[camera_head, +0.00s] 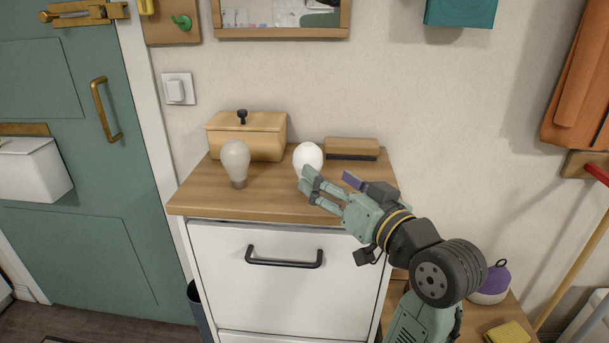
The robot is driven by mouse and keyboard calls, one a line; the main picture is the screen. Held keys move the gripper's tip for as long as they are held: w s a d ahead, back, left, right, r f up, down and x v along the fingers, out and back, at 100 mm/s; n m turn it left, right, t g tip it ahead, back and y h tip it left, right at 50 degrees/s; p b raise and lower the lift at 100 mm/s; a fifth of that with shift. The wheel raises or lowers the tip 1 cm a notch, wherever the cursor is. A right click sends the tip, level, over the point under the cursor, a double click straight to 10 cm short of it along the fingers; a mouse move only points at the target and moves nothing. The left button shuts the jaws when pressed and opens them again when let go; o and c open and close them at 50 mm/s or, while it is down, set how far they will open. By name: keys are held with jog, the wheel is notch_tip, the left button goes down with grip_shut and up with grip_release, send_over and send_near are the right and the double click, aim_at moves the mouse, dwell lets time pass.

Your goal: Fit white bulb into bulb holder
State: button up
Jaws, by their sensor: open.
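A bright white bulb (308,156) stands on the wooden cabinet top, right of centre. A second, greyish, translucent bulb (236,163) stands upright to its left, with its narrow base down. My gripper (307,180) is open, its fingers reaching in from the right at the lower part of the white bulb. The fingers overlap the bulb in the picture; I cannot tell whether they touch it. The white bulb's base is hidden behind the fingers. I cannot make out a bulb holder; one may be hidden under either bulb.
A wooden box with a black knob (247,135) stands at the back left of the cabinet top (270,203). A brown brush-like block (351,149) lies at the back right. The cabinet's front drawer (290,275) has a black handle. The front middle of the top is clear.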

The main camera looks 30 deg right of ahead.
aim_at(316, 168)
jog(key=shift+w, duration=0.8)
jog(key=w, duration=0.1)
jog(key=w+p, duration=0.1)
jog(key=w, duration=0.1)
jog(key=w+p, duration=0.1)
jog(key=shift+w+a+r, duration=0.2)
jog(key=shift+a+r, duration=0.05)
jog(key=shift+r, duration=0.15)
jog(key=shift+w+f, duration=0.1)
jog(key=shift+w, duration=0.4)
jog(key=shift+c, duration=0.4)
jog(key=c, duration=1.2)
jog(key=shift+o, duration=0.2)
